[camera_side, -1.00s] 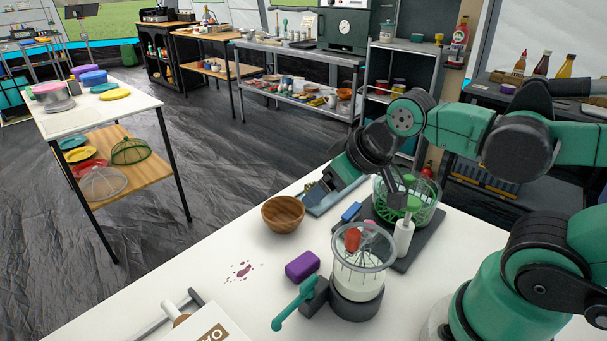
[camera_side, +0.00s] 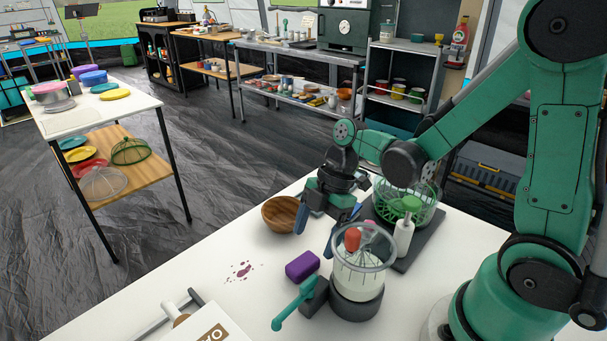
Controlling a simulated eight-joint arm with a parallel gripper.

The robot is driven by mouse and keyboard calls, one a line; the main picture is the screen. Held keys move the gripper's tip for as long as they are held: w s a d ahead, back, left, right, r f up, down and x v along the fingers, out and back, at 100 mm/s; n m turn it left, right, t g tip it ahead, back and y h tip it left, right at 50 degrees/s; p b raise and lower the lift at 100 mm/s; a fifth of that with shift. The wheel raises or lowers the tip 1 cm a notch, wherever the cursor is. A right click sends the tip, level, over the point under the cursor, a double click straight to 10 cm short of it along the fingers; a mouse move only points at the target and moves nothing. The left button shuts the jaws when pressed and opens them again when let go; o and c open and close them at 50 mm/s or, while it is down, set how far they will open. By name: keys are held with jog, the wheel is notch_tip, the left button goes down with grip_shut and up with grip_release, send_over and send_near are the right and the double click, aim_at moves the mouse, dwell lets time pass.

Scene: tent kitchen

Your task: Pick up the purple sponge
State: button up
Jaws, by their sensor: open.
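The purple sponge (camera_side: 302,266) lies flat on the white table, left of a clear mixing container and just behind a teal handle. My gripper (camera_side: 318,228) is above the table, behind the sponge and a little to its right in the picture, by the wooden bowl. Its fingers point down and are spread apart, with nothing seen between them. The gripper is apart from the sponge.
The wooden bowl (camera_side: 281,214) is partly hidden by my gripper. The container with whisk and red item (camera_side: 359,277) stands close right of the sponge, with a white bottle (camera_side: 404,238) and green basket (camera_side: 425,212) behind. Dark red spots (camera_side: 240,270) mark the clear table on the left.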

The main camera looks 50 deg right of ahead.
aim_at(307, 260)
jog(key=shift+x, duration=2.3)
grip_shut()
